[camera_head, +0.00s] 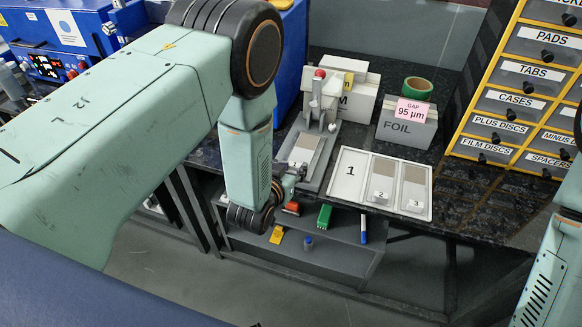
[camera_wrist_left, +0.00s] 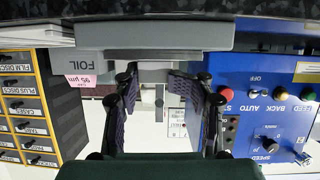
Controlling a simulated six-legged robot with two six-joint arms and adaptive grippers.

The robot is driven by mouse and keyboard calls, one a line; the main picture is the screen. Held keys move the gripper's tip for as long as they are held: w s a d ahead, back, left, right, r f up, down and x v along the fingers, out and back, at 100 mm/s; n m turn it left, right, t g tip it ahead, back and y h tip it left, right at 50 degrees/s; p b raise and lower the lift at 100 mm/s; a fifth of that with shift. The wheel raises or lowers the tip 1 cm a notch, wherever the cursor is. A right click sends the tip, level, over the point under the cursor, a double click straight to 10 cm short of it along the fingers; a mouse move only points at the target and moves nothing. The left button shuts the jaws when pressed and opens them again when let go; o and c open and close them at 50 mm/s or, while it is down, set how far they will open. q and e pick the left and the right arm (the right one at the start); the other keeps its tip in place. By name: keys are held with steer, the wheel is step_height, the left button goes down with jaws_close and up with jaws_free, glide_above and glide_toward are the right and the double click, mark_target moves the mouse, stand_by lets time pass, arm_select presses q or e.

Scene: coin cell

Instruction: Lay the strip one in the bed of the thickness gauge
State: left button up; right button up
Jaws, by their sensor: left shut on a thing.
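The thickness gauge (camera_head: 329,118) is a grey stand with a red knob and a flat bed at its front. Strip one (camera_head: 307,142), grey with a white near end, lies lengthwise over the bed. I cannot tell whether it rests fully on it. My left gripper (camera_head: 287,180) is at the strip's near end, shut on it. In the left wrist view the two dark ridged fingers (camera_wrist_left: 157,88) point at the upside-down gauge; the grip itself is unclear there. My right gripper is out of view.
The white tray (camera_head: 348,176) right of the gauge has slot 1 bare and strips two (camera_head: 382,178) and three (camera_head: 414,186) in place. A FOIL box (camera_head: 407,128) with green tape stands behind it. Labelled drawers (camera_head: 520,72) are at right. A lower shelf (camera_head: 335,252) holds small tools.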

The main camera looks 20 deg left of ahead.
arm_select(q)
steer(key=shift+f, duration=0.15)
steer(key=o, duration=0.9)
steer(key=shift+s+d, duration=0.1)
steer(key=o, duration=0.4)
steer(key=shift+r, duration=0.3)
steer(key=p+v, duration=0.1)
steer(key=v, duration=1)
steer(key=shift+s, duration=0.4)
steer(key=s+a+f+n+g+y, duration=0.1)
steer(key=s+a+f+g, duration=0.3)
steer(key=s, duration=0.3)
steer(key=s+a+f+g, duration=0.1)
steer(key=s+f+g, duration=0.3)
steer(key=s+f, duration=0.25)
steer(key=s+f+g, duration=0.1)
steer(key=s+g, duration=0.4)
steer(key=s, duration=0.8)
steer(key=shift+s+a, duration=0.35)
